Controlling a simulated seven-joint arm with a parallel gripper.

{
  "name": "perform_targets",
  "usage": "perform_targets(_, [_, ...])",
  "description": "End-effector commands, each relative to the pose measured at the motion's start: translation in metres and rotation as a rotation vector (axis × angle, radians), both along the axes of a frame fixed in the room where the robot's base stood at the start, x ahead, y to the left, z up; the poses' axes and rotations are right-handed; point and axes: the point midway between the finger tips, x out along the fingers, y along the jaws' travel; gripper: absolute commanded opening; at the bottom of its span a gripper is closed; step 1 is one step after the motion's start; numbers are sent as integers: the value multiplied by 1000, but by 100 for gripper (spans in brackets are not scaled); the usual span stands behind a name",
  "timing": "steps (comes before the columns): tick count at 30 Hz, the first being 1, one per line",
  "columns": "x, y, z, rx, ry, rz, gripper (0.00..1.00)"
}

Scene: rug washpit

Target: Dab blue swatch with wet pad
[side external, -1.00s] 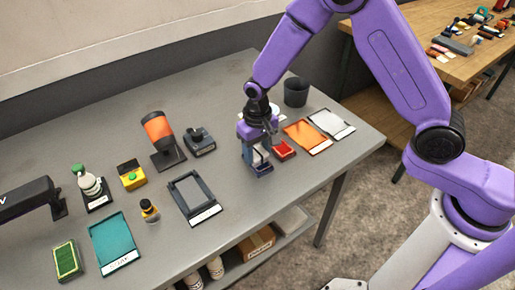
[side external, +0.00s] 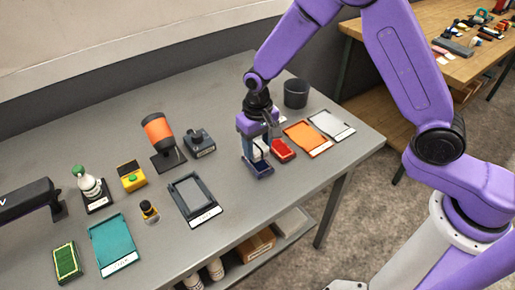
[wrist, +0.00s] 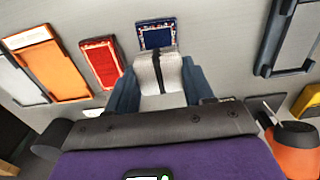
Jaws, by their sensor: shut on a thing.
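My gripper (side external: 259,148) is shut on a white pad (wrist: 158,75) with a dark band across it, which shows between its fingers in the wrist view. The blue swatch (wrist: 156,36) has a patterned border and lies just beyond the pad's end there. In the side view the blue swatch (side external: 259,171) is low at the gripper's fingertips, partly hidden by them. I cannot tell whether the pad touches it. A red swatch (side external: 282,152) lies beside the gripper, to its right; it also shows in the wrist view (wrist: 100,63).
An orange panel (side external: 307,138) and a pale panel (side external: 331,124) lie to the right, with a dark cup (side external: 296,93) behind. A dark frame (side external: 194,199), an orange cylinder on a stand (side external: 159,132) and a teal tray (side external: 114,246) stand left. The front middle of the table is clear.

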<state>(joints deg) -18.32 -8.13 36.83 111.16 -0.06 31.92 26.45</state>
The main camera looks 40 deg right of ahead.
Motion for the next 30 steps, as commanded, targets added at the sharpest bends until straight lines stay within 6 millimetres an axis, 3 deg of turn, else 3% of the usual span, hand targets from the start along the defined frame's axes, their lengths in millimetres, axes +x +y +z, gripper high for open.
perform_targets(18, [0, 0, 41, 1, -2, 0, 28])
perform_targets(30, [2, -1, 45, 1, -1, -1, 28])
